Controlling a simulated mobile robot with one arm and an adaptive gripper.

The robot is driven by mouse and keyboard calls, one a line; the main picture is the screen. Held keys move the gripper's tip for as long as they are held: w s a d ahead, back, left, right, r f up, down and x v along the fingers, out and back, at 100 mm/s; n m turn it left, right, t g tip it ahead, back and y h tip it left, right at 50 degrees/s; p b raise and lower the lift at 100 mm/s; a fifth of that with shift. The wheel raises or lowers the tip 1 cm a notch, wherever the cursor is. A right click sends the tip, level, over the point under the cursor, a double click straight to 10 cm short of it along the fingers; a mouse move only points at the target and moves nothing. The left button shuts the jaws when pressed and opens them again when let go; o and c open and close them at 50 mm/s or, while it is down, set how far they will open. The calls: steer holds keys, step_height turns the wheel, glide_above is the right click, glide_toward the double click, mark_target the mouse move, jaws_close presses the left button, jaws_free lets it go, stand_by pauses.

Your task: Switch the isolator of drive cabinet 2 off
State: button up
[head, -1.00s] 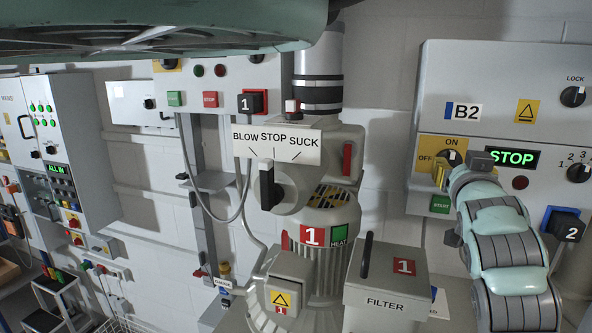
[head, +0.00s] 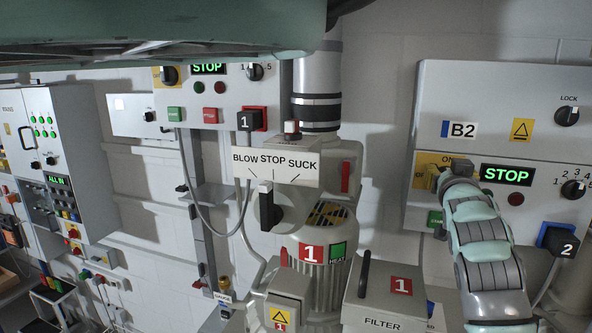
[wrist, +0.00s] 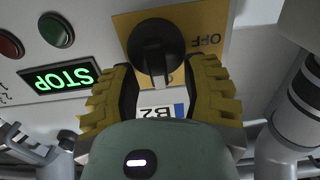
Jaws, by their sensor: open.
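The isolator of drive cabinet 2 is a black rotary knob (wrist: 157,45) on a yellow plate (wrist: 203,22). In the upside-down wrist view its handle points down the picture, away from the OFF mark on the right. My gripper (wrist: 162,78) is open, with one ribbed yellow finger on each side of the handle's lower end. I cannot tell whether either finger touches it. In the head view the plate (head: 423,159) shows on the cabinet marked B2 (head: 484,100), with my gripper (head: 424,178) in front. The knob is mostly hidden there.
A green STOP display (head: 506,175) and a dark red lamp (head: 515,198) sit right of the plate. A START button (head: 435,218) is below, partly covered. Blower 1 (head: 320,250) and its filter box (head: 390,290) stand to the left.

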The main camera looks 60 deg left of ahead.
steer(key=shift+c, duration=0.3)
jaws_close()
